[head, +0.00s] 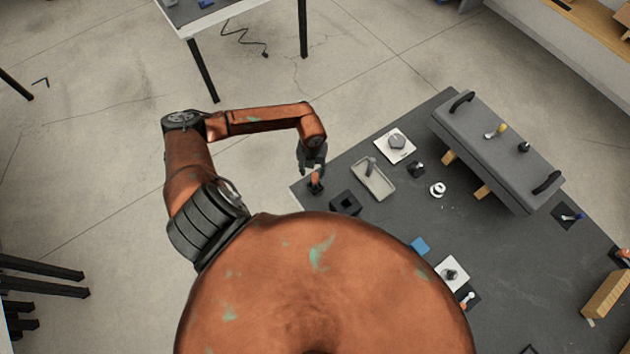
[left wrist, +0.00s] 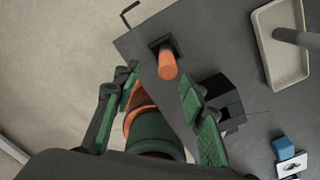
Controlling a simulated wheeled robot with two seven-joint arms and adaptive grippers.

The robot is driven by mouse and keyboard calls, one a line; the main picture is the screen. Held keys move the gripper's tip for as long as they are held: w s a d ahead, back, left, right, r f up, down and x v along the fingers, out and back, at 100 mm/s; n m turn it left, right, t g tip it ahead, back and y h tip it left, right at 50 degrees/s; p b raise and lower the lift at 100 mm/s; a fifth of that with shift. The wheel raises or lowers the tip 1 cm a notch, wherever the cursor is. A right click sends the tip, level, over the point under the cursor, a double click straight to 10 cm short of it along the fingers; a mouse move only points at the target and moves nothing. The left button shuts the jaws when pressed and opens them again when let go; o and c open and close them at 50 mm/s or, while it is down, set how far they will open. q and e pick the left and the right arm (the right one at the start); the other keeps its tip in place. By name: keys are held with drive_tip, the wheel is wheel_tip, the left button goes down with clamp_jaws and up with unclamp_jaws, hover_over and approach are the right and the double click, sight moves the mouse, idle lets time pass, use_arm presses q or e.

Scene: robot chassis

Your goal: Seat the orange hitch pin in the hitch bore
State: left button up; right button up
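The orange hitch pin (head: 315,180) stands in a small black square holder (head: 314,189) at the table's near left corner. In the left wrist view the pin (left wrist: 168,64) is an upright orange cylinder. My left gripper (head: 314,166) is just above the pin. In the left wrist view its green-padded fingers (left wrist: 158,85) are spread, with the pin's top beyond and between the tips; I cannot tell if they touch it. A black block with a square opening (head: 345,203) is beside the holder; I cannot tell whether this is the hitch bore. My right gripper is not in view.
A pale tray (head: 388,190) holding a grey cylinder lies right of the pin. A grey chassis slab (head: 470,125) with black handles rests on wooden blocks. A white plate with a knob (head: 396,145), a white ring (head: 438,189) and a blue block (head: 420,246) are nearby.

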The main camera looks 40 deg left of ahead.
sight(315, 174)
use_arm(q)
drive_tip(key=f, duration=0.1)
drive_tip(key=f+p, duration=0.1)
drive_tip(key=f, duration=0.1)
drive_tip(key=w+f, duration=0.1)
drive_tip(key=f, duration=0.1)
drive_tip(key=shift+d+p, duration=0.3)
drive_tip(key=shift+p, duration=0.1)
drive_tip(key=shift+s+f, duration=0.1)
drive_tip(key=shift+f, duration=0.3)
drive_tip(key=shift+c, duration=0.3)
drive_tip(key=c, duration=0.5)
clamp_jaws()
